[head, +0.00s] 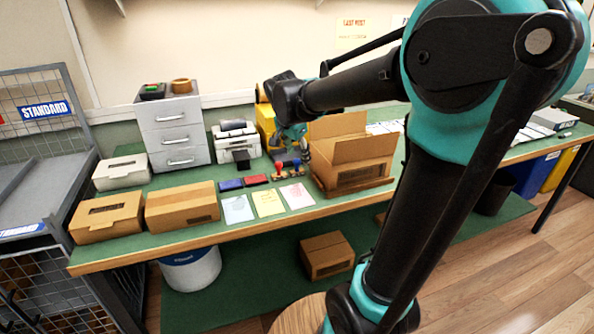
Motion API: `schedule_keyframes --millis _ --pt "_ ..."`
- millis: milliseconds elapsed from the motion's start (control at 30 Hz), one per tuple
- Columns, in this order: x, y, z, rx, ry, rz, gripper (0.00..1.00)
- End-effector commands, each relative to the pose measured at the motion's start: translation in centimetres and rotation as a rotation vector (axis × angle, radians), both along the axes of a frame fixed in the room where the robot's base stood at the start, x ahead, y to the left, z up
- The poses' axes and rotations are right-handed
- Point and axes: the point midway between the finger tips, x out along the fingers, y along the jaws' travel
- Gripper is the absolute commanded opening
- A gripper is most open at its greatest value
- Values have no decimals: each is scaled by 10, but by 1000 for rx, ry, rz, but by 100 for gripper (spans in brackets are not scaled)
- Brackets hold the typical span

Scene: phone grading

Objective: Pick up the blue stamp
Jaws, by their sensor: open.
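My gripper (291,147) hangs over the table at the end of my outstretched arm, with its fingers pointing down. It is open and appears empty. Just below it are small stamps: a red-topped stamp (281,168) and, to its right, what looks like the blue stamp (297,163). The blue stamp is small and partly hidden close to the fingers; I cannot tell whether they touch it.
A blue ink pad (230,184) and a red ink pad (256,180) lie left of the stamps. Paper sheets (268,203) lie in front. An open cardboard box (350,155) stands close on the right, a label printer (237,143) behind left.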

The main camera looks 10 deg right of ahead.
Motion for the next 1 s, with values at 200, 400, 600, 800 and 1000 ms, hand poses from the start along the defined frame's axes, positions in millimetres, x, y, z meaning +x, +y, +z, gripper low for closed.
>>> schedule_keyframes --millis 200,400,600,800,1000 --pt "42 30 48 31 -79 -231 49" --pt "53 34 53 42 -103 -297 49" --pt "66 24 21 43 -102 -299 49" --pt "80 12 -15 43 -101 -298 49" --pt "91 4 -42 42 -102 -296 49"
